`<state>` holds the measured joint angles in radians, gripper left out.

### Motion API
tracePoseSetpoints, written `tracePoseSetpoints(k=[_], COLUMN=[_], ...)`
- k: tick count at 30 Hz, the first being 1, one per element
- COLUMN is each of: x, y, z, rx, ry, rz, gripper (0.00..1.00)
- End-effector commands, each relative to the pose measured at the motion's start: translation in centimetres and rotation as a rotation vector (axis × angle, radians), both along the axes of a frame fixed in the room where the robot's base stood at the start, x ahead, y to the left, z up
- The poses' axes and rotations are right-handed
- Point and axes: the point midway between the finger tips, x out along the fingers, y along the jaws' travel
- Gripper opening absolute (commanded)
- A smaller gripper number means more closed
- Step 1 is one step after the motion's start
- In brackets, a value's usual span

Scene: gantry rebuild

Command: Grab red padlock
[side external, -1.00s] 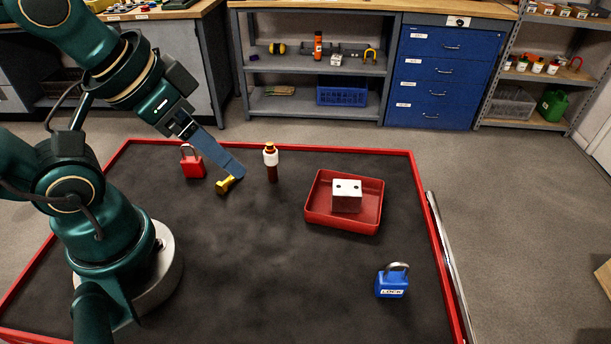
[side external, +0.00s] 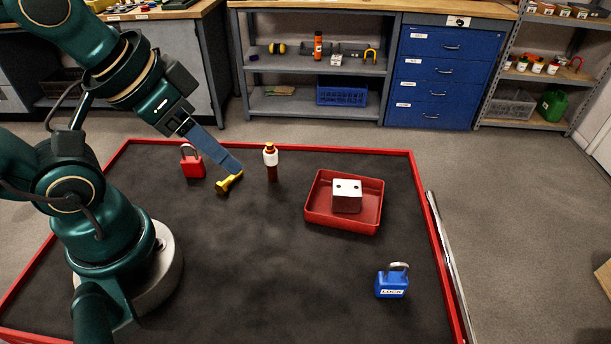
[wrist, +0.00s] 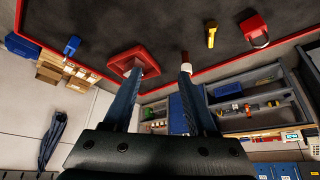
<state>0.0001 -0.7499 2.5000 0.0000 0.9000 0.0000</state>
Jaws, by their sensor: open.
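The red padlock (side external: 193,166) stands upright on the dark mat, its shackle up, in the side view. It shows near the top right of the wrist view (wrist: 256,32). My gripper (side external: 236,168) is open and empty. In the side view its blue fingers appear to the right of the padlock, overlapping the picture area just above a yellow bolt-like piece (side external: 228,184); their height is hard to tell. In the wrist view the two fingers of my gripper (wrist: 162,72) are apart, with the padlock well to their right.
A dark red bottle-like item with a white and orange top (side external: 271,162) stands right of the fingers. A blue padlock (side external: 392,284) stands at front right. The mat's centre is clear.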

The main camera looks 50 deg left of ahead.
Motion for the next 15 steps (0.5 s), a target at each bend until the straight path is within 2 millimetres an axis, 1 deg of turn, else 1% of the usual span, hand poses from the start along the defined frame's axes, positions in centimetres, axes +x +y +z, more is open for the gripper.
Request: tracePoseSetpoints(k=[9, 12, 15], x=[-0.2, -0.6, -0.9], y=[0.1, 1.2, 2.8], z=[-0.1, -0.1, -0.6], rx=[0.012, 0.09, 0.198], ry=[0.011, 0.039, 0.136], rz=[-0.013, -0.054, -0.112], gripper=[0.58, 0.58, 0.58])
